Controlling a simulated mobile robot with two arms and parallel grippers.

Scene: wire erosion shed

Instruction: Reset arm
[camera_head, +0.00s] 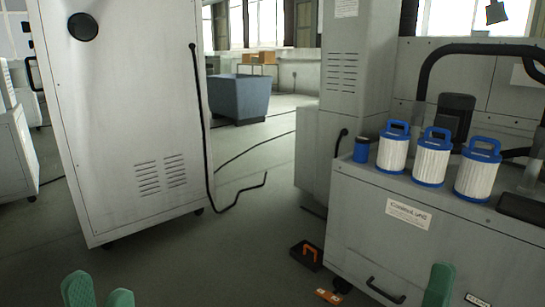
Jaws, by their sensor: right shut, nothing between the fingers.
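My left gripper (99,294) shows at the bottom left edge as two green fingertips with a gap between them. It is open, and nothing shows between the fingers. My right gripper (438,285) shows at the bottom right as one green shape, its fingers shut together and empty. It appears in front of the lower part of a grey cabinet. The arms behind both grippers are out of the picture.
Three white filters with blue handles (431,159) and a blue cup (362,150) stand on the grey cabinet (350,215) at right. A tall grey cabinet (120,110) stands left. A black box (301,257) lies on the floor. Open floor (225,250) lies between the cabinets.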

